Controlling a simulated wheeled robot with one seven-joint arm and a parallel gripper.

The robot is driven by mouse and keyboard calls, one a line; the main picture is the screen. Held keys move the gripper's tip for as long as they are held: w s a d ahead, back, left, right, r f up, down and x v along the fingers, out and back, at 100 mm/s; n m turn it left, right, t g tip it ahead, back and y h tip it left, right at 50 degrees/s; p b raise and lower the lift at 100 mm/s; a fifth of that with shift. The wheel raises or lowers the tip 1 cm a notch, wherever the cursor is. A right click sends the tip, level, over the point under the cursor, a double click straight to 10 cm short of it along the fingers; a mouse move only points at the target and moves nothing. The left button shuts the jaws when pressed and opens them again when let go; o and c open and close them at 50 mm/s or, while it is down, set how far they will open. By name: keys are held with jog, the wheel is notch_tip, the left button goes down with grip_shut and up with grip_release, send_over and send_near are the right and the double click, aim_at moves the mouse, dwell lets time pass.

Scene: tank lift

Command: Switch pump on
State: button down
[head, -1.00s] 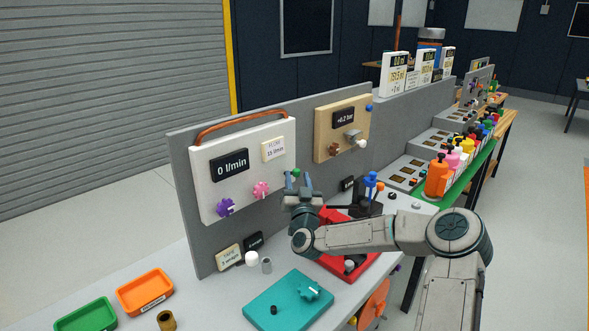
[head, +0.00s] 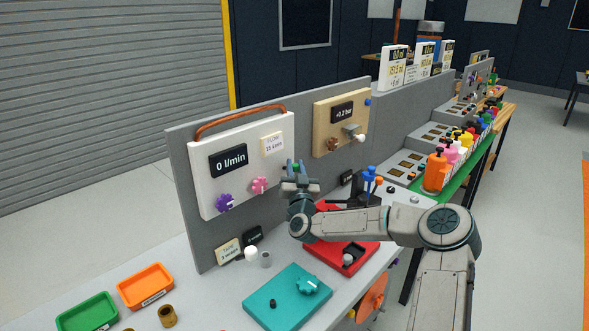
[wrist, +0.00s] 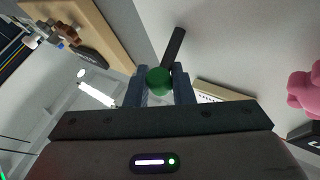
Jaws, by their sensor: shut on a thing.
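My gripper (head: 295,168) is in front of the grey upright board, just right of the white panel. Its two fingers are closed on a green ball knob (wrist: 159,81). A black rod (wrist: 174,47) shows just beyond the knob in the wrist view. The white panel (head: 270,175) carries a black display (head: 229,160) reading 0 l/min and a label (head: 272,143) reading FLOW 15 l/min. I cannot tell which control the pump switch is.
The white panel has a purple knob (head: 224,202) and a pink knob (head: 259,185), the latter close left of my gripper. A beige panel (head: 340,122) is to the right. A red tray (head: 343,266) and a teal box (head: 288,295) stand below. Orange (head: 145,287) and green (head: 86,312) trays sit lower left.

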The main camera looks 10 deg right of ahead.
jog(key=shift+f+b, duration=0.25)
jog(key=shift+b, duration=0.35)
jog(key=b, duration=0.3)
jog(key=shift+f+m+t+b, duration=0.4)
notch_tip(320, 180, down, 2)
jog(key=m+t+h+b, duration=0.1)
jog(key=m+h+b, duration=0.3)
jog(key=b, duration=0.6)
jog(key=m+t+h+b, duration=0.1)
jog(key=m+h+b, duration=0.3)
jog(key=b, duration=0.7)
jog(key=shift+s+f+t, duration=0.1)
jog(key=shift+s+t, duration=0.05)
jog(key=shift+t, duration=0.15)
jog(key=shift+m+h+b, duration=1)
jog(key=shift+m+b, duration=0.1)
jog(key=shift+b, duration=0.2)
jog(key=shift+d, duration=0.1)
jog(key=c, duration=1.3)
grip_release()
